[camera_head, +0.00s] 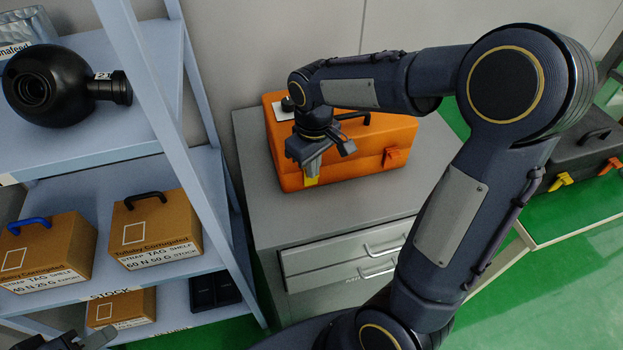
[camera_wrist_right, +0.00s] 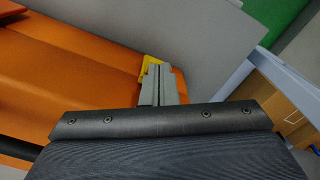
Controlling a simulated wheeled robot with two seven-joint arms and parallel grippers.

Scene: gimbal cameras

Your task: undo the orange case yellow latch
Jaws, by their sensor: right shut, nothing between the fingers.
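The orange case (camera_head: 350,160) stands closed on a grey drawer cabinet, with a dark handle on top. Its yellow latch (camera_head: 311,181) is on the front face at the left, partly hidden by my right gripper (camera_head: 313,166). In the right wrist view the yellow latch (camera_wrist_right: 150,63) shows just beyond the tips of the right gripper (camera_wrist_right: 159,75), whose fingers are together and empty. I cannot tell whether they touch the latch or whether it is raised. My left gripper (camera_head: 80,341) is only partly in view at the bottom left edge, away from the case.
An orange latch (camera_head: 395,157) is at the right of the case's front. The grey cabinet top (camera_head: 340,214) is clear before the case. A shelf rack (camera_head: 197,175) with boxes stands left. A dark case (camera_head: 580,152) with yellow and orange latches is at right.

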